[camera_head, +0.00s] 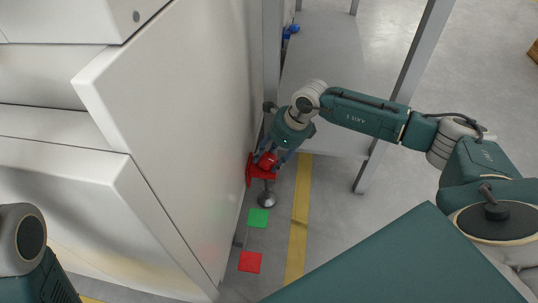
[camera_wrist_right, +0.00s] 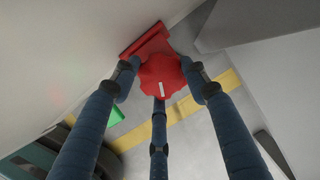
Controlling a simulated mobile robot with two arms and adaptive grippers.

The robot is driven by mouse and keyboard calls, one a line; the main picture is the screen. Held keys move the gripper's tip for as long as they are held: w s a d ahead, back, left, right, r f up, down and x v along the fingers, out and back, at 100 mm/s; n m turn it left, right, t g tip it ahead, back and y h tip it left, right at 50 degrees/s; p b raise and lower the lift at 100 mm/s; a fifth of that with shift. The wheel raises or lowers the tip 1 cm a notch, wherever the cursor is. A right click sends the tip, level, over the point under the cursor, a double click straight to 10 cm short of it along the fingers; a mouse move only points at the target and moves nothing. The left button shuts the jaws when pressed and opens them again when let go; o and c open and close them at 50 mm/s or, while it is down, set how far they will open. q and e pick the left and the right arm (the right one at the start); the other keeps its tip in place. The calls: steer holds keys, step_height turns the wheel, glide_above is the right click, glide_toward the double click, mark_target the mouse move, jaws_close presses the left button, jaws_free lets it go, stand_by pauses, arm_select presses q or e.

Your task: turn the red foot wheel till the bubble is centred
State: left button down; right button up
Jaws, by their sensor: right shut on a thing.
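The red foot wheel (camera_head: 267,160) sits on a red bracket (camera_head: 249,171) at the side of the white cabinet, above a round metal foot (camera_head: 267,199). My right gripper (camera_head: 273,155) reaches down to the wheel and is shut on it. In the right wrist view the scalloped red wheel (camera_wrist_right: 161,76) with a white mark lies between the blue fingers (camera_wrist_right: 160,85). The bubble does not show in either view. My left gripper is out of view; only part of my left arm shows at the lower left.
The white cabinet (camera_head: 180,90) stands close on the left of the wheel. A green square (camera_head: 258,218) and a red square (camera_head: 250,262) lie near the foot, beside a yellow floor stripe (camera_head: 299,215). A grey frame post (camera_head: 410,70) stands to the right.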

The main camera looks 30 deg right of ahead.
steer(key=shift+w+r, duration=0.45)
steer(key=shift+w, duration=0.1)
steer(key=o, duration=1.1)
steer(key=shift+a+f, duration=0.1)
steer(key=shift+a, duration=0.05)
steer(key=shift+s+f, duration=0.15)
steer(key=shift+s, duration=0.1)
steer(key=v, duration=1.2)
